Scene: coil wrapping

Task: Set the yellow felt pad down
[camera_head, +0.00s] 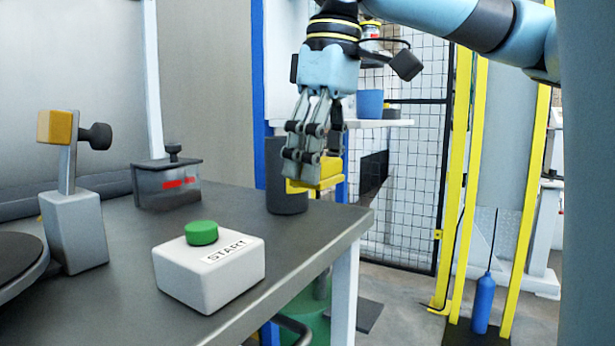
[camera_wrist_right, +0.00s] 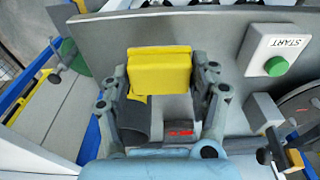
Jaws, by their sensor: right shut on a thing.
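The yellow felt pad (camera_head: 327,172) is a thick yellow block held at the fingertips of my right gripper (camera_head: 308,158). The gripper is shut on it and hangs above the right part of the grey table (camera_head: 300,237), near its right edge. In the right wrist view the pad (camera_wrist_right: 159,70) sits between the two fingers of my right gripper (camera_wrist_right: 160,85). A dark grey cylinder (camera_head: 284,190) stands on the table just behind and left of the gripper. My left gripper is not in view.
A white box labelled START (camera_head: 207,275) with a green button (camera_head: 201,233) stands at the table's front. A grey post with a yellow block (camera_head: 54,127) is at left, beside a dark round disc (camera_head: 18,265). A small clear-fronted box (camera_head: 167,185) stands at the back.

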